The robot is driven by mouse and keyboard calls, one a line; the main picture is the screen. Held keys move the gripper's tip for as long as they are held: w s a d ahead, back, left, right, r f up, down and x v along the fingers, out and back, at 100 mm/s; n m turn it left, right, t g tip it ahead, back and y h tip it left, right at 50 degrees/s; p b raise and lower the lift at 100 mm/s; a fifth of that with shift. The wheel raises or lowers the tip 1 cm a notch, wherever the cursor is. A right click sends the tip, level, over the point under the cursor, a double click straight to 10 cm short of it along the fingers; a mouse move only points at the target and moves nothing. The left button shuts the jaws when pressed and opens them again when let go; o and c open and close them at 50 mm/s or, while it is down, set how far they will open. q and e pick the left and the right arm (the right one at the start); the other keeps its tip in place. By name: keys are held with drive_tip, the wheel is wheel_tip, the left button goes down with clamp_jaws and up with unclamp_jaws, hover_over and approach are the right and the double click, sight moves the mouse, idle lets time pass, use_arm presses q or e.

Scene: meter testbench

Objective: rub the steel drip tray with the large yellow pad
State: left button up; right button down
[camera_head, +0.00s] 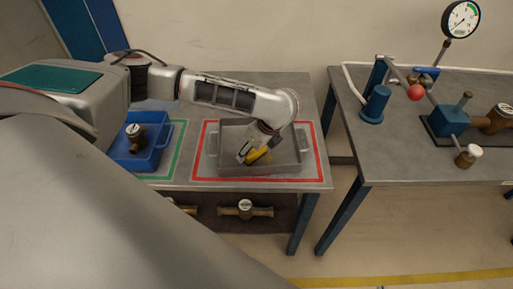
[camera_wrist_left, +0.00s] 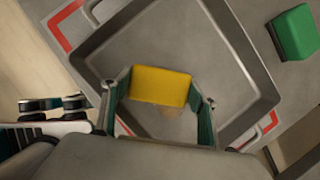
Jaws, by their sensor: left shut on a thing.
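The steel drip tray (camera_head: 287,158) lies on the left table inside a red outline. It is grey, with raised walls and a handle at each end. It also fills much of the left wrist view (camera_wrist_left: 225,45). My left gripper (camera_head: 258,154) reaches down into the tray. In the left wrist view my left gripper (camera_wrist_left: 160,100) is shut on the large yellow pad (camera_wrist_left: 161,86), one finger at each side. The pad is over the tray floor, and I cannot tell if it touches it. A brownish stain shows on the floor beside the pad. My right gripper does not show.
A blue crate (camera_head: 158,158) with a brass meter stands left of the tray. A green block (camera_wrist_left: 296,31) lies outside the tray in the wrist view. Brass meters (camera_head: 245,209) lie on the lower shelf. The right table carries a test rig with a gauge (camera_head: 461,20).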

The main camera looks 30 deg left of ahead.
sight(263, 148)
use_arm(q)
drive_tip(key=shift+d, duration=0.1)
drive_tip(key=shift+w+d+r, duration=0.1)
drive_tip(key=shift+w+d, duration=1)
drive_tip(key=shift+d, duration=0.3)
drive_tip(key=shift+a, duration=0.15)
drive_tip(key=shift+s+a+f, duration=0.2)
drive_tip(key=shift+s+a, duration=0.45)
drive_tip(key=shift+a, duration=0.05)
drive_tip(key=shift+s+a+f, duration=0.15)
drive_tip(key=shift+s+a, duration=0.45)
drive_tip(key=shift+a, duration=0.05)
drive_tip(key=shift+r, duration=0.1)
